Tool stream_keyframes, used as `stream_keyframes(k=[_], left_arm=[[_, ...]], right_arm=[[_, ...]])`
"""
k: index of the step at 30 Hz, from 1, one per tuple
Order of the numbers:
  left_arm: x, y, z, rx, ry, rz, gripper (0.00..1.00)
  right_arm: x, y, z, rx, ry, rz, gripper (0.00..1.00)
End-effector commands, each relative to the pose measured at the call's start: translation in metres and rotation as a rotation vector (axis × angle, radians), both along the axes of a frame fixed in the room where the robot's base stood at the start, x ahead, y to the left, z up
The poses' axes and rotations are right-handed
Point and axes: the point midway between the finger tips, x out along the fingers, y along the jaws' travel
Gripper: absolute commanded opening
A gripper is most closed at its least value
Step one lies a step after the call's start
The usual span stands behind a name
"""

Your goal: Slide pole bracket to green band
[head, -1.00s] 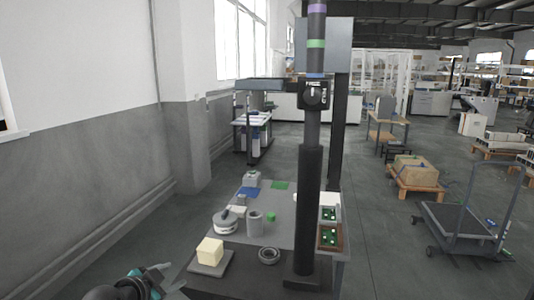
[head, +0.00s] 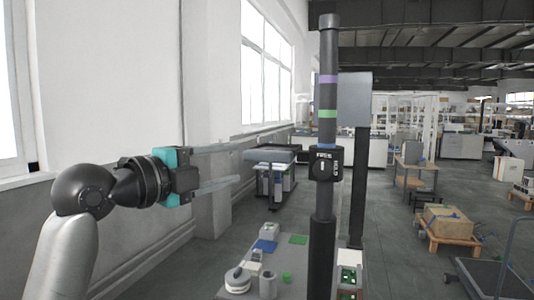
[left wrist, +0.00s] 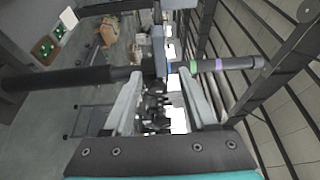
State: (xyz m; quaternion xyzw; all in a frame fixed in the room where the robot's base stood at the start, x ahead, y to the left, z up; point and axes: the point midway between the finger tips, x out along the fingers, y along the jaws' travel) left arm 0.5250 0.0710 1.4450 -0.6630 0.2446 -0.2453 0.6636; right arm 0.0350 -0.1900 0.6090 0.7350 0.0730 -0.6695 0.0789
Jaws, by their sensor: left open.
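The pole (head: 327,60) stands upright on the bench, with a purple band (head: 327,79) above a green band (head: 327,113) and a blue band just over the bracket. The black pole bracket (head: 326,164) with a round knob sits on the pole below the green band. My left gripper (head: 238,164) is open and empty, left of the pole at about the bracket's height, pointing toward it. In the left wrist view the pole runs across beyond the open fingers (left wrist: 158,108); the green band (left wrist: 194,66) shows there. My right gripper is not in view.
The bench (head: 228,292) below holds a white round device, a grey cylinder (head: 268,285), a green piece and green circuit boards (head: 348,276). A dark upright column (head: 359,185) stands close behind the pole. The space between my left gripper and the pole is clear.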

Motion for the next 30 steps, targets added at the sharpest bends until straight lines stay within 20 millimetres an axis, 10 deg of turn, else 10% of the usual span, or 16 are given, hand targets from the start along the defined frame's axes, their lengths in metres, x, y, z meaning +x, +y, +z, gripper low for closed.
stream_keyframes(k=[15, 30], left_arm=[[0.067, -0.058, 0.001, -0.003, 0.004, -0.002, 0.57], [0.082, -0.07, -0.001, -0.001, 0.002, 0.001, 0.57]], right_arm=[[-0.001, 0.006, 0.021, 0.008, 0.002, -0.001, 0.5], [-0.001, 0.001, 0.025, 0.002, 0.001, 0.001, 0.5]])
